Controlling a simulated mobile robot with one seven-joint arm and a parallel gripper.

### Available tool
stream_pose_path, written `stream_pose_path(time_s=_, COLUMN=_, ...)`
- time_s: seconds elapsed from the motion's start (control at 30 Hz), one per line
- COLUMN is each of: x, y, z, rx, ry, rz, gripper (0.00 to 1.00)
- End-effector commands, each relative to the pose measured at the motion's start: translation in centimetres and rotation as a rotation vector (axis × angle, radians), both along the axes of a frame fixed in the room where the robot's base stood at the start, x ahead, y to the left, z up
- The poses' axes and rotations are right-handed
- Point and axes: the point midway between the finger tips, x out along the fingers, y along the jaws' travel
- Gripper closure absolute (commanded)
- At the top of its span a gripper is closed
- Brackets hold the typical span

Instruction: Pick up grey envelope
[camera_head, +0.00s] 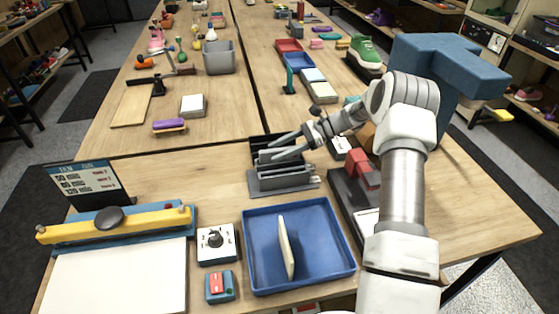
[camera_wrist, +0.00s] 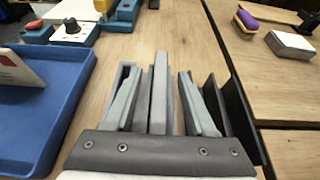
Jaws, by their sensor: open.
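A grey slab (camera_wrist: 158,95), which looks like the grey envelope, stands on edge between my fingers in the wrist view. My gripper (camera_wrist: 159,103) is open, with one finger on each side of it. Whether either finger touches it I cannot tell. In the head view my gripper (camera_head: 274,149) reaches in from the right, over a sorter rack (camera_head: 283,186) with upright grey and black dividers. The fingers and dividers hide much of the slab there, so I cannot pick it out clearly. Dark divider panels (camera_wrist: 243,120) stand right of the fingers in the wrist view.
A blue tray (camera_head: 336,228) in front of the rack holds an upright cream envelope (camera_head: 286,247). Left of it are a dial box (camera_head: 216,243), a red-button box (camera_head: 219,287) and a yellow-barred press (camera_head: 120,226). A dark device with a red block (camera_head: 362,170) stands right of the rack.

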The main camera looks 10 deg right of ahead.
Motion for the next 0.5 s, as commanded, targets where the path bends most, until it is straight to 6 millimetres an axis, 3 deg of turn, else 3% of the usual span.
stream_pose_path(time_s=0.2, x=0.02, y=0.08, z=-0.02, rx=0.000, ry=0.000, rz=-0.001, gripper=0.44)
stream_pose_path(time_s=0.5, x=0.03, y=0.05, z=-0.02, rx=0.000, ry=0.000, rz=-0.001, gripper=0.98)
